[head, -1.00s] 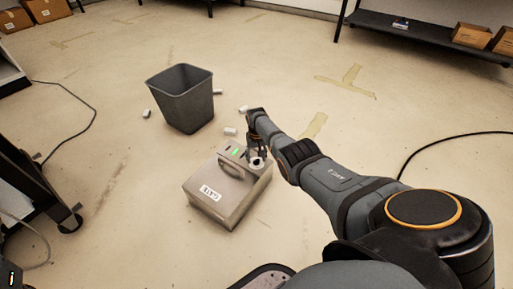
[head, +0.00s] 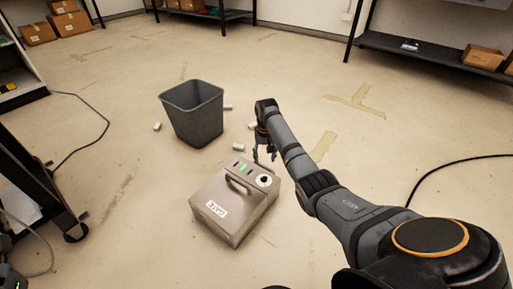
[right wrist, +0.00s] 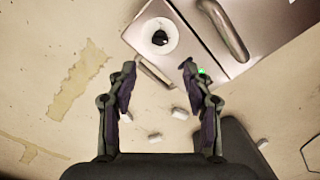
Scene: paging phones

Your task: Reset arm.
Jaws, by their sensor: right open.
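My right gripper (head: 265,156) is open and empty. It hangs above the floor just behind a grey metal box labelled GATE (head: 234,206). The box has a carrying handle, a green light and a round white socket with a dark centre (head: 264,180) on top. The right wrist view shows the open fingers (right wrist: 158,85) apart from the box (right wrist: 255,22), with the socket (right wrist: 156,38) and handle beyond them.
A dark grey bin (head: 194,115) stands behind the box. Several small white pieces lie on the floor around it, one at its left (head: 157,127). A black shelf (head: 430,48) stands at the back right. A black cable (head: 450,163) lies at right.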

